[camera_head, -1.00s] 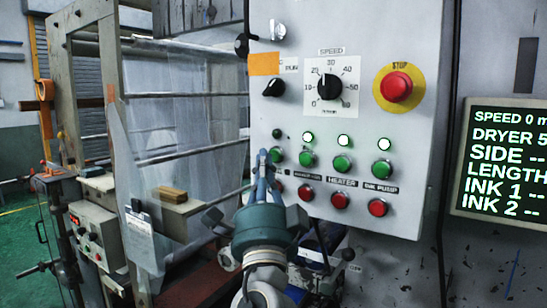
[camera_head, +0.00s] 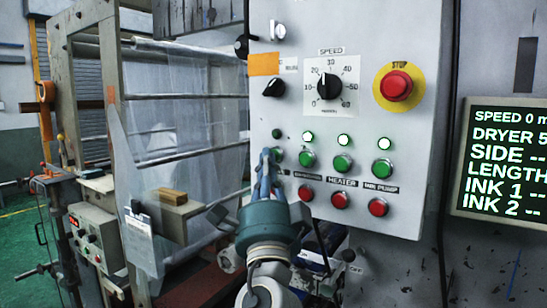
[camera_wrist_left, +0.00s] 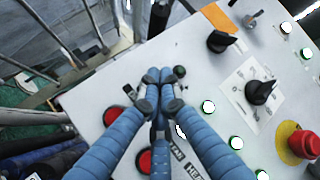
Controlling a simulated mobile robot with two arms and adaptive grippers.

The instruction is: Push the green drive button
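The control panel (camera_head: 420,140) has a row of green buttons with red buttons below. The leftmost green button (camera_head: 279,155), in the drive position, is mostly covered by my left gripper (camera_head: 267,153); its label is hidden. The gripper's blue fingers are together and empty, with their tips at or just in front of this button. I cannot tell whether they touch it. In the left wrist view the closed fingertips (camera_wrist_left: 158,88) hide the button. The small lamp (camera_head: 277,134) above it is dark. My right gripper is not in view.
Other green buttons (camera_head: 342,163) sit to the right under lit lamps. A red button (camera_head: 305,192) is close below the fingers. A black selector (camera_head: 274,88), speed dial (camera_head: 330,87) and red stop button (camera_head: 396,86) are higher up. A wooden block (camera_head: 173,196) lies at left.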

